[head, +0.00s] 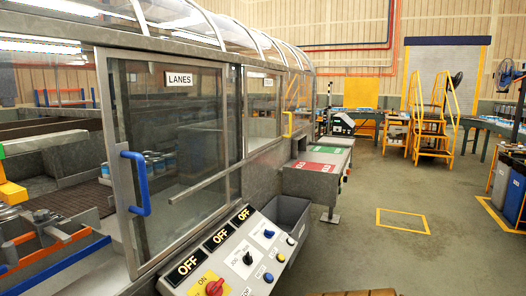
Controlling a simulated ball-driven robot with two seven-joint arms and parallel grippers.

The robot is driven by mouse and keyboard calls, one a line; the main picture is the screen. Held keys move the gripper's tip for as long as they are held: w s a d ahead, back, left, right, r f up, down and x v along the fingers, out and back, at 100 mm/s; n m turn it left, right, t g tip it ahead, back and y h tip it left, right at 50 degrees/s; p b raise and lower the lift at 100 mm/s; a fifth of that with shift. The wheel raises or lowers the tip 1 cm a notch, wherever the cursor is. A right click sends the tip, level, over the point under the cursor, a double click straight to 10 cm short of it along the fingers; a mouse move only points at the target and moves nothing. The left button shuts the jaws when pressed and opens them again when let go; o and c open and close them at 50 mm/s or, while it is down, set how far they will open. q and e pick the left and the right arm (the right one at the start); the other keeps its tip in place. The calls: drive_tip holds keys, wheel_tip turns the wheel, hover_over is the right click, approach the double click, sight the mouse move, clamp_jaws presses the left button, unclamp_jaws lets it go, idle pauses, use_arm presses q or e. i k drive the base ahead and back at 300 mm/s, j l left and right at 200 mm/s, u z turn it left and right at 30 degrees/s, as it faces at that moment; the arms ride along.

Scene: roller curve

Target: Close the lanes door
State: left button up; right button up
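The lanes door (118,235) is a clear panel in a grey metal frame on the left side of the long glazed enclosure. A blue handle (134,184) is fixed upright on its left frame post. A "LANES" sign (180,79) shows on the clear panel. Left of the door's post there appears to be an open gap, with rollers and rails inside in plain view. The door appears to stand slid to the right, overlapping the glazing. Neither of my grippers shows in this view, and nothing touches the handle.
A control panel (230,262) with "OFF" displays and a red knob juts out right of the door. A grey bin (288,216) and a table with green and red tops (322,157) stand beyond. Yellow steps (430,120) are farther back. The floor at right is mostly clear.

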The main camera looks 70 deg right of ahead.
sight(119, 156)
drive_tip(key=z, duration=1.8)
drive_tip(key=u, duration=0.35)
drive_tip(key=i+l+u, duration=0.1)
drive_tip(key=l+u, duration=0.85)
drive_tip(key=i+l, duration=0.05)
